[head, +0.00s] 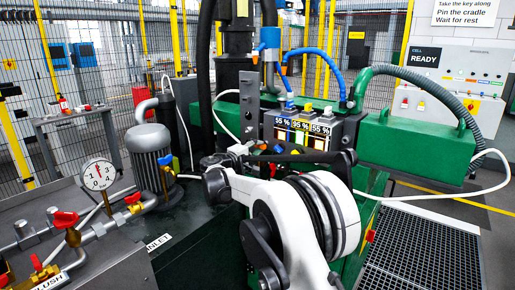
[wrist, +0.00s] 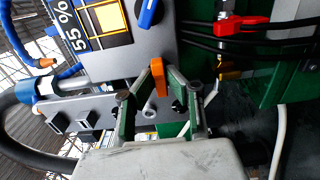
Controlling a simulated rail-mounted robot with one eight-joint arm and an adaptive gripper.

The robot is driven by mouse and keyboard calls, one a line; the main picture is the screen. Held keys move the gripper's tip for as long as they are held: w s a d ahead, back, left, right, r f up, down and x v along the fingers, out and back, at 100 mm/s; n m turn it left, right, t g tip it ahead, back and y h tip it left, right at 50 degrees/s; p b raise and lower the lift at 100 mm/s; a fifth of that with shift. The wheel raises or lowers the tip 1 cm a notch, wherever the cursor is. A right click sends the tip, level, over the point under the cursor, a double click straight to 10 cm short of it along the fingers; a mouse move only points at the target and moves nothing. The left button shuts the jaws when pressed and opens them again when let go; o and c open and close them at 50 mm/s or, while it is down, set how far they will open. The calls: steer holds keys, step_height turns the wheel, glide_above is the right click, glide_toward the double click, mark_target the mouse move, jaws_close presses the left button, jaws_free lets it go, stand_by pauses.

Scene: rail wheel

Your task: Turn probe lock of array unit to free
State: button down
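The array unit (head: 350,128) is a grey box with three lit displays reading 55 %, 95 % and 55 %, beyond my arm in the head view. Its face (wrist: 187,64) shows rotated in the wrist view, with a blue knob (wrist: 148,13) and an orange lever (wrist: 158,77). No label for the probe lock is readable, so I cannot tell which of these it is. My gripper (wrist: 159,94) is open, its two fingers apart on either side of the orange lever's line. Whether the fingertips reach the lever's depth is unclear. My arm hides the unit's lower part in the head view.
A red valve handle (wrist: 242,25) with black hoses is beside the unit. A green beam (head: 405,145) and a grey corrugated hose (head: 437,88) extend right. A pressure gauge (head: 98,174), a grey motor (head: 150,150) and red-handled valves (head: 66,219) stand at left.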

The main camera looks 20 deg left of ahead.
steer(key=m, duration=0.4)
steer(key=shift+b, duration=0.35)
steer(key=shift+m, duration=0.3)
steer(key=m, duration=0.4)
steer(key=shift+b, duration=0.3)
steer(key=shift+m, duration=0.3)
